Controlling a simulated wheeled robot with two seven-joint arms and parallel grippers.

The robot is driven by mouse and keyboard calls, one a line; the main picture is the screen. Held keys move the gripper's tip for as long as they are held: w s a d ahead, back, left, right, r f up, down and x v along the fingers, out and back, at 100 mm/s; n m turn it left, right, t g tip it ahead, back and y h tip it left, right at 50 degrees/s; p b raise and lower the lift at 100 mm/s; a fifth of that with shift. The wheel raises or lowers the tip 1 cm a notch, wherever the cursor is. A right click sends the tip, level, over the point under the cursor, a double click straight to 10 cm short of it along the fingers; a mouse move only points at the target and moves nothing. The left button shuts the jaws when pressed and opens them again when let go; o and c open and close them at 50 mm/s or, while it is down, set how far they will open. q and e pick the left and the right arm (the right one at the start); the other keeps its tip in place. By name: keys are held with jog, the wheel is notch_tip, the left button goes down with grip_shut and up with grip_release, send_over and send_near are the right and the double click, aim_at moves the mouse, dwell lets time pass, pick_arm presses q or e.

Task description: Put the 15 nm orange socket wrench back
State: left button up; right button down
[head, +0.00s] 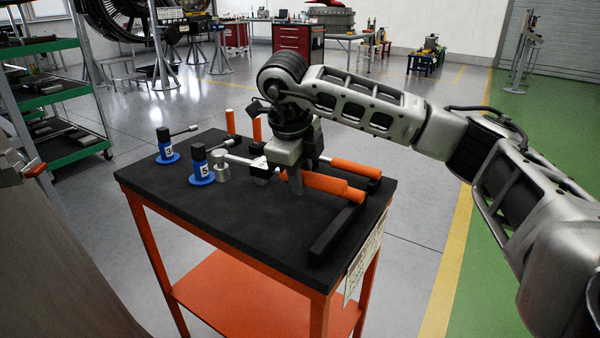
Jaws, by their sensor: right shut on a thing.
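My right gripper (290,178) reaches down over the black top of the orange-framed cart (225,240). It is shut on an orange-handled socket wrench (322,182), whose metal shaft appears to run left from the jaws. The wrench lies about level, low over the top; I cannot tell if it touches. Another orange handle (355,168) lies just behind it. The 15 nm marking cannot be read, and the gripper hides part of the tools. My left gripper is not in view.
Blue-based stands marked 3 (166,155) and 5 (201,175) stand on the cart's left. A black bar (338,228) lies near its right front edge. Two orange handles (230,122) stand upright behind. Green shelving (60,95) is at left. The top's front-left is clear.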

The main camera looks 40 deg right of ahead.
jog(key=shift+f+b, duration=0.4)
jog(key=shift+f, duration=0.35)
notch_tip(320, 180, down, 3)
jog(key=shift+f+b, duration=0.2)
jog(key=shift+b, duration=0.95)
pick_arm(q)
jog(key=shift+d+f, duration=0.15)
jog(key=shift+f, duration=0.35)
pick_arm(e)
jog(key=shift+r, duration=0.1)
